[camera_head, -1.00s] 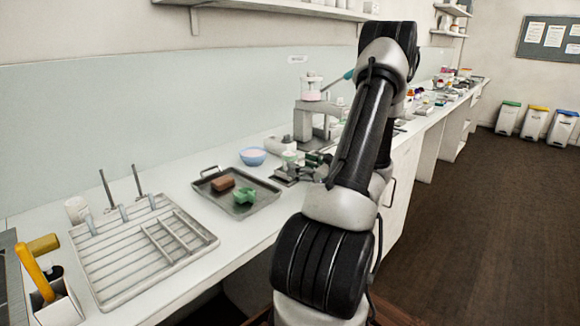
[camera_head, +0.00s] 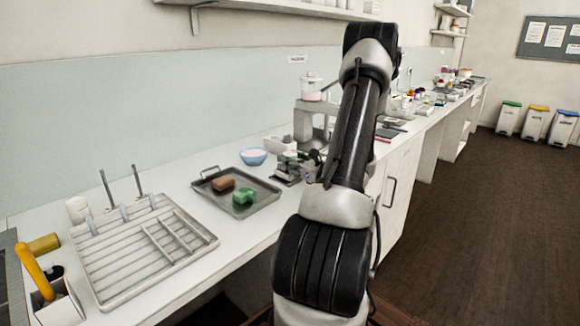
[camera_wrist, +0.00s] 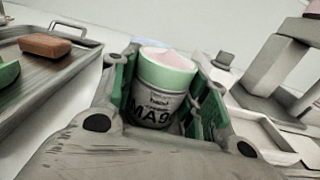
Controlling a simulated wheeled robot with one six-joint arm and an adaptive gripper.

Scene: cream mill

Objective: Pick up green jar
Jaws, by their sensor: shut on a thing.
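The green jar (camera_wrist: 165,75) shows in the wrist view, with a pale pink top, a green upper band and a grey lower part with dark lettering. My gripper (camera_wrist: 160,98) is shut on it, with a green-padded finger on each side. The jar's lower end is hidden by my gripper. I cannot tell whether it touches the surface below. In the head view my gripper (camera_head: 312,160) is partly behind my arm, low over the counter beside the grey press, and the jar cannot be made out clearly.
A metal tray (camera_head: 262,203) with a brown block (camera_head: 223,183) and a green block (camera_head: 244,196) lies left of my gripper. The grey press (camera_head: 303,122) stands close behind my gripper. A drying rack (camera_head: 120,270) is at the left.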

